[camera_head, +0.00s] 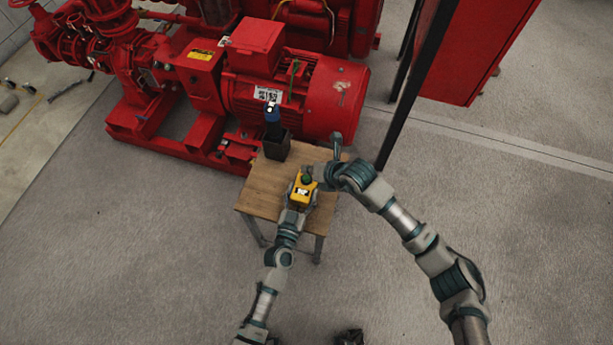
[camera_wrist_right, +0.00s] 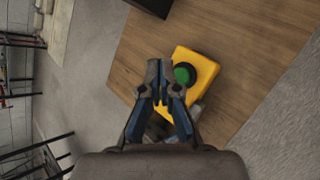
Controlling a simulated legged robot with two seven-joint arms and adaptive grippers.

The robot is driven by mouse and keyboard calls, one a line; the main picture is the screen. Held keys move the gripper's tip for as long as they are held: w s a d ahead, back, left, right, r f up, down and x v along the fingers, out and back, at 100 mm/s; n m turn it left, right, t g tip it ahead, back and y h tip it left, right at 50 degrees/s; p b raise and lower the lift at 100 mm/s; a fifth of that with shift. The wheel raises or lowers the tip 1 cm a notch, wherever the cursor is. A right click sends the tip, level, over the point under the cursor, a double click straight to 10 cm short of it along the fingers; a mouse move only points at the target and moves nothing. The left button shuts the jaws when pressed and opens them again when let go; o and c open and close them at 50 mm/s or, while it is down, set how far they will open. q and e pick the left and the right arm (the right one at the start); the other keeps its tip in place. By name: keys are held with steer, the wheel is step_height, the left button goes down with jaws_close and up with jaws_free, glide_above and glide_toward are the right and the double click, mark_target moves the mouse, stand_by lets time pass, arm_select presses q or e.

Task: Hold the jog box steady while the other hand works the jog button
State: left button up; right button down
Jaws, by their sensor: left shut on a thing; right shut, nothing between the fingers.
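The jog box (camera_head: 301,196) is yellow with a green jog button (camera_head: 307,179) on top. It is at the front right part of the small wooden table. My left gripper (camera_head: 298,205) is shut on the jog box from the near side; its fingers are mostly hidden. In the right wrist view the yellow box (camera_wrist_right: 205,68) and green button (camera_wrist_right: 183,74) show just right of the fingertips. My right gripper (camera_wrist_right: 159,66) is shut and empty, its tips beside the button. Whether the tips touch it I cannot tell. In the head view my right gripper (camera_head: 318,172) is small and partly hidden.
The wooden table (camera_head: 262,190) bears a dark holder (camera_head: 276,146) with a blue-handled tool (camera_head: 272,116) at the back. The red pumpset (camera_head: 290,95) stands close behind. A dark post (camera_head: 410,85) rises to the right. The floor around the front is clear.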

mark_target(308, 179)
steer(key=shift+r, duration=1.7)
arm_select(q)
steer(key=o, duration=1.5)
